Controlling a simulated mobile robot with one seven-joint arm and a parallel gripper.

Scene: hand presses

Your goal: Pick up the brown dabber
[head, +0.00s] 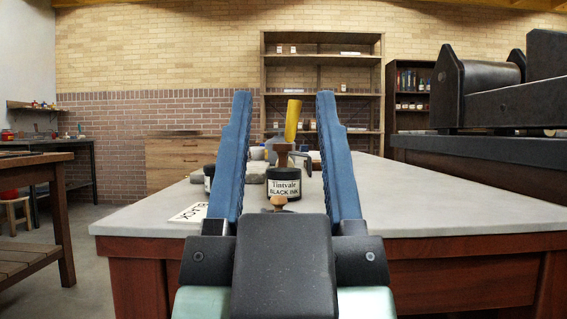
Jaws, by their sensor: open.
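My gripper (283,95) stands in the foreground with its two blue fingers upright and wide apart, nothing between them that I can see held. A brown turned wooden handle (283,155), seemingly of a dabber, rises just above and behind the ink jar's top edge; whether it stands on the jar or behind it I cannot tell. A lighter brown wooden knob (278,201) shows in front of the jar, its lower part hidden by my gripper's body. Which one is the brown dabber is not clear. Both appear between the fingers in the picture.
A black ink jar (284,184) labelled "Tintvale BLACK INK" stands on the grey table top (440,208). A yellow cylinder (292,120) and grey items are behind it. A white "BLACK" card (188,213) lies at left. A dark press (490,85) stands at right.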

